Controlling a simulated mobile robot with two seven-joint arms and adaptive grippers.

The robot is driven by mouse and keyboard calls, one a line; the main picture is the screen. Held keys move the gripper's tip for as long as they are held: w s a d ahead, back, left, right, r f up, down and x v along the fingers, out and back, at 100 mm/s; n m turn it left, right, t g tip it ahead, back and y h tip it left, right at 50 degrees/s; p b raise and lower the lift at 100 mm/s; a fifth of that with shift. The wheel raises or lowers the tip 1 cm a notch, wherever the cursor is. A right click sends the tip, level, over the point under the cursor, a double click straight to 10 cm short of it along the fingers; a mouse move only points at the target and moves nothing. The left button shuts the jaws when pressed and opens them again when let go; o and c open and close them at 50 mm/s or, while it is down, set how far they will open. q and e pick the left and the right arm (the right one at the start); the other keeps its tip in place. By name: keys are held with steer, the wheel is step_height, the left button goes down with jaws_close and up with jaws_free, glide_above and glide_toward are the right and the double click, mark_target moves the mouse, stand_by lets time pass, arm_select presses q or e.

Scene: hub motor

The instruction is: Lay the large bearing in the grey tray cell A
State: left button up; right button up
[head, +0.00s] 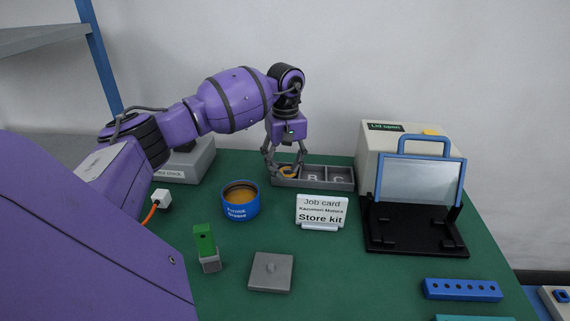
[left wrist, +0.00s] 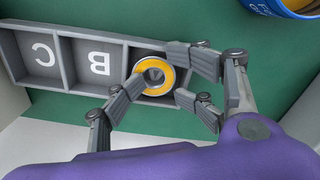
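The large bearing (left wrist: 153,77), an orange-yellow ring with a grey inner ring, is at the end cell of the grey tray (head: 318,184). In the head view the bearing (head: 288,171) shows between the fingers at the tray's left end. Labels B and C show in the other two cells; the bearing hides any label in the end cell. My left gripper (head: 286,170) points down, its fingertips closed around the bearing, as the left wrist view also shows at the gripper (left wrist: 158,78). Whether the bearing touches the cell floor is unclear. My right gripper is not in view.
A blue tub (head: 240,203) stands left of the tray. A job card (head: 321,211) stands in front of it. A cream machine (head: 395,150) with a black fixture (head: 415,232) is at right. A grey plate (head: 271,272) and a green-topped block (head: 205,243) lie nearer.

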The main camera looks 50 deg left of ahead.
arm_select(q)
step_height(320, 180, up, 13)
steer(key=p, duration=0.1)
stand_by(0.3)
stand_by(0.5)
